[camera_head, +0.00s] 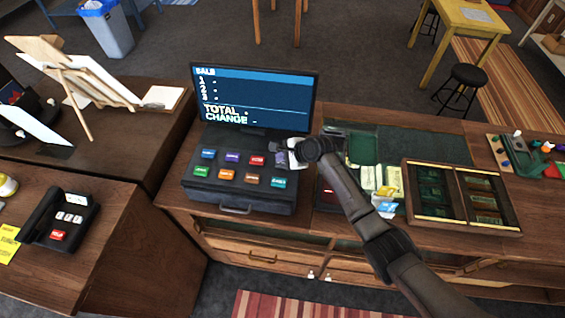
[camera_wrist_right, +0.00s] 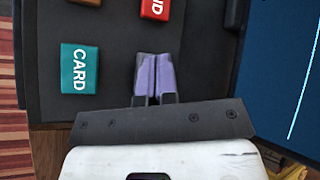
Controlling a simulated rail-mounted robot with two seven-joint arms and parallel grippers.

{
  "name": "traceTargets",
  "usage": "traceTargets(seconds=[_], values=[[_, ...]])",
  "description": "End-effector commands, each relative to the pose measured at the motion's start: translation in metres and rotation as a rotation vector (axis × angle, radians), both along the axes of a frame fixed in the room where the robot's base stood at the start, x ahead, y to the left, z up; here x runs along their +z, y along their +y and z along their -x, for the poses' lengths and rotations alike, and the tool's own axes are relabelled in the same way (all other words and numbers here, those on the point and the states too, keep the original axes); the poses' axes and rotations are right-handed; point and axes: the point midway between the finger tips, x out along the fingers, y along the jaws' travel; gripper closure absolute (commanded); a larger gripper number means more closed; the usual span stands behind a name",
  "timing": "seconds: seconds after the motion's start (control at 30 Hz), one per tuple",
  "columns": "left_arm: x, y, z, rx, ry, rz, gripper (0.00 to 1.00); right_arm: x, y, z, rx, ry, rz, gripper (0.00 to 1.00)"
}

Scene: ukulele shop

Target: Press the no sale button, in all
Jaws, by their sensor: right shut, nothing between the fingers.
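The cash register (camera_head: 238,207) stands on the wooden counter with two rows of coloured buttons. No "no sale" label is readable. The teal CARD button (camera_wrist_right: 80,68) and a red button (camera_wrist_right: 155,8) lie beside the fingers. My left gripper is out of view.
The register screen (camera_head: 252,97) stands close behind the buttons and reads SALE, TOTAL, CHANGE. A wooden case (camera_head: 461,229) and small cards (camera_head: 368,178) lie right of the register. A phone (camera_head: 62,218) sits on the left counter.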

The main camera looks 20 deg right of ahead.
Motion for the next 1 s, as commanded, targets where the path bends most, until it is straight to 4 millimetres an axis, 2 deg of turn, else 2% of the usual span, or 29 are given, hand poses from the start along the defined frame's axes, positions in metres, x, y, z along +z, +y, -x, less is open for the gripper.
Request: traceTargets(seconds=[1.0], values=[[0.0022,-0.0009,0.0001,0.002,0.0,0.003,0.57,-0.0093,0.0,0.0001,0.0,0.0,0.0,1.0]])
